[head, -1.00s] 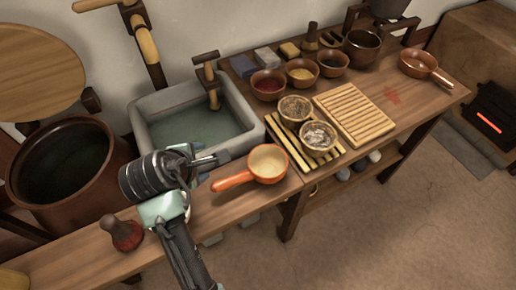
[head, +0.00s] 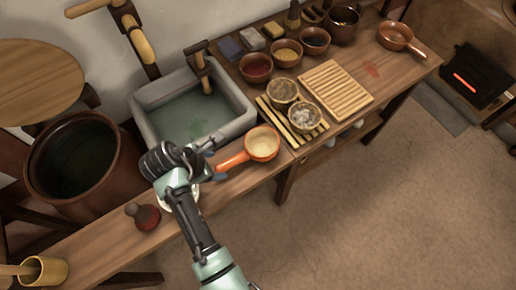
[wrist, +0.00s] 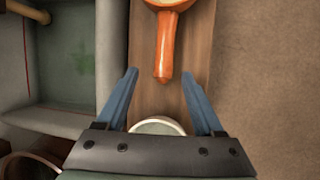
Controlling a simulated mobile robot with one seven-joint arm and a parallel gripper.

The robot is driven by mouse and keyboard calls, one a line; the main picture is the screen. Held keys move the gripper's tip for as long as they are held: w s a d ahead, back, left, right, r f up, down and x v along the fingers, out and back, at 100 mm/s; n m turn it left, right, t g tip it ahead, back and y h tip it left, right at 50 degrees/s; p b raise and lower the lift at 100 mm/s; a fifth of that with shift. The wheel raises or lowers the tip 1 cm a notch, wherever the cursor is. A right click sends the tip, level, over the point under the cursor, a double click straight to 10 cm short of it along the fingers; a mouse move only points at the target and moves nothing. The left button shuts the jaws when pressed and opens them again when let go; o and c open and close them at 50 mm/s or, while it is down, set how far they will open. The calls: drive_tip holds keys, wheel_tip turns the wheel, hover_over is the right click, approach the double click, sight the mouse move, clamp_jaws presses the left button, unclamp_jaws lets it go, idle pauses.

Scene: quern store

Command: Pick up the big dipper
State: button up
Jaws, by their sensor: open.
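A dipper with an orange handle and a pale inside (head: 262,144) sits on the bench just right of the sink, its handle pointing left toward my gripper. In the wrist view its orange handle (wrist: 163,50) lies ahead of the fingertips, roughly centred between them, with the bowl cut off at the top. A second, browner dipper (head: 396,36) stands at the bench's far right end. I cannot tell by size which is bigger.
A pale-rimmed round vessel (wrist: 158,126) shows partly behind the gripper body. The stone sink (head: 240,110) with its tap is left of the dipper. Bowls on a slatted rack (head: 265,110) stand beyond it. A dark red stopper-like object (head: 143,215) stands near the arm.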

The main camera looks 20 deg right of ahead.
sight(223, 166)
drive_tip(key=shift+s+d+x, duration=0.1)
drive_tip(key=shift+d+x, duration=0.05)
drive_tip(key=shift+x, duration=1.4)
drive_tip(key=shift+s+d+x, duration=0.1)
drive_tip(key=shift+s+x, duration=0.05)
drive_tip(key=shift+x, duration=1.4)
clamp_jaws()
